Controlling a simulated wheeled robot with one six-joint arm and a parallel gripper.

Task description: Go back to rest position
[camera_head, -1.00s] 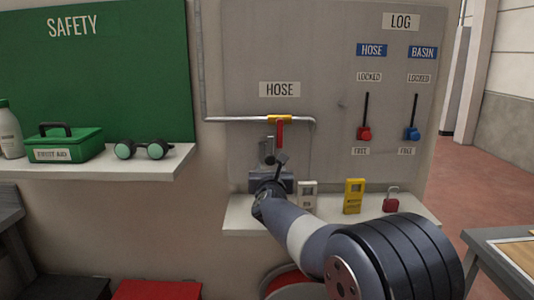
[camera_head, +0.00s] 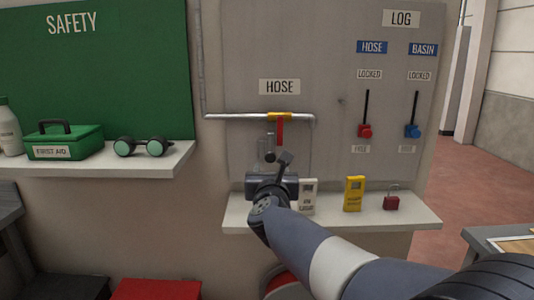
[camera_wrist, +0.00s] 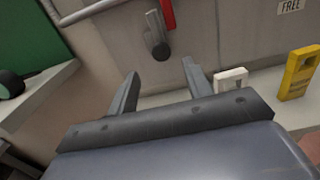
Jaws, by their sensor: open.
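My gripper (camera_wrist: 158,88) is open and empty in the wrist view, its two fingers apart with the wall and shelf beyond them. In the head view my gripper (camera_head: 268,160) is in front of the wall panel, below the red hose valve handle (camera_head: 280,132) and above the small shelf. The handle hangs down from the pipe. A dark round knob or nozzle (camera_wrist: 160,48) shows just past the fingertips in the wrist view, apart from them. My arm reaches in from the lower right and hides part of the shelf.
The shelf (camera_head: 330,223) holds a white tag (camera_head: 309,197), a yellow device (camera_head: 354,194) and a red padlock (camera_head: 391,201). Red (camera_head: 365,131) and blue (camera_head: 412,131) sliders are on the panel. A first aid box (camera_head: 64,141) and goggles (camera_head: 143,147) are left. A table (camera_head: 490,240) stands right.

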